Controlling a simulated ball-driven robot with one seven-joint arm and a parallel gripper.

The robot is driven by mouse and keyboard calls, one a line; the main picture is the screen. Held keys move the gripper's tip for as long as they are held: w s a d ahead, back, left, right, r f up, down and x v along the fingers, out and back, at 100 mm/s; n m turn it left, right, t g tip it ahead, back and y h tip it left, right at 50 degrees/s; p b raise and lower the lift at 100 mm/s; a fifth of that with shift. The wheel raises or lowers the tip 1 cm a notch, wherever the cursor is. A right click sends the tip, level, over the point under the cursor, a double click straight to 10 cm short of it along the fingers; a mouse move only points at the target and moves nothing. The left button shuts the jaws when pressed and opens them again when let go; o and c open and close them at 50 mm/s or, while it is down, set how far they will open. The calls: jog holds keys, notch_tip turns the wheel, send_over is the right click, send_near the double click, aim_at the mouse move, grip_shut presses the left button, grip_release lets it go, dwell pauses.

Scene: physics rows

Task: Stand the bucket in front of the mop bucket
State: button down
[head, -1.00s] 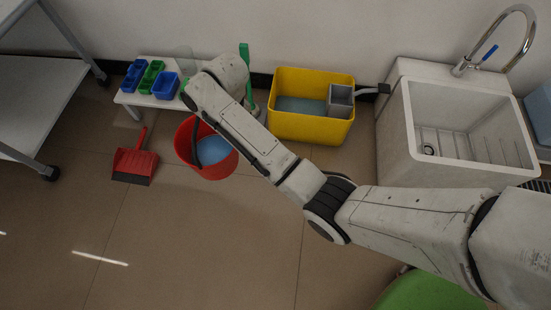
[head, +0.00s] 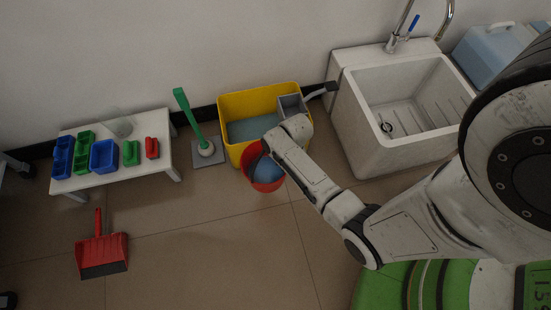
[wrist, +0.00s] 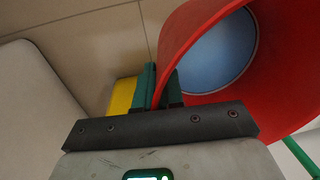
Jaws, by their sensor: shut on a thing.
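The red bucket (head: 268,186), with a blue inside, is in front of the yellow mop bucket (head: 236,104), close to its front wall in the head view. In the wrist view the red bucket (wrist: 288,65) fills the upper right, its open mouth showing. My gripper (wrist: 163,88) is shut on the red bucket's rim at the near left of the mouth. In the head view my wrist covers part of both buckets and the fingers are mostly hidden. Whether the red bucket's base touches the floor cannot be told. A yellow patch shows beyond the fingers.
A white sink (head: 400,150) stands right of the mop bucket. A green-handled brush (head: 187,110) on a grey base stands left of it. A low white bench (head: 150,172) holds small bins. A red dustpan (head: 101,250) lies front left. The middle floor is clear.

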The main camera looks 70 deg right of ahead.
jog(key=s+f+m, duration=0.2)
jog(key=s+f, duration=0.1)
jog(key=s, duration=0.6)
jog(key=s+f+m, duration=0.3)
jog(key=s, duration=0.6)
jog(key=shift+h, duration=0.3)
jog(key=shift+w+a+f+b, duration=0.35)
jog(key=shift+w+f+b, duration=1.45)
jog(key=shift+w+f, duration=0.4)
jog(key=shift+w+a+f+b, duration=0.35)
jog(key=shift+w+f+b, duration=1.45)
jog(key=shift+w+f, duration=0.4)
jog(key=shift+w+a+f+b, duration=0.35)
jog(key=shift+w+f+b, duration=1.45)
jog(key=shift+w+f, duration=0.4)
jog(key=shift+w+r, duration=0.1)
jog(key=shift+r, duration=0.05)
jog(key=c, duration=1.3)
grip_release()
jog(key=shift+o, duration=0.2)
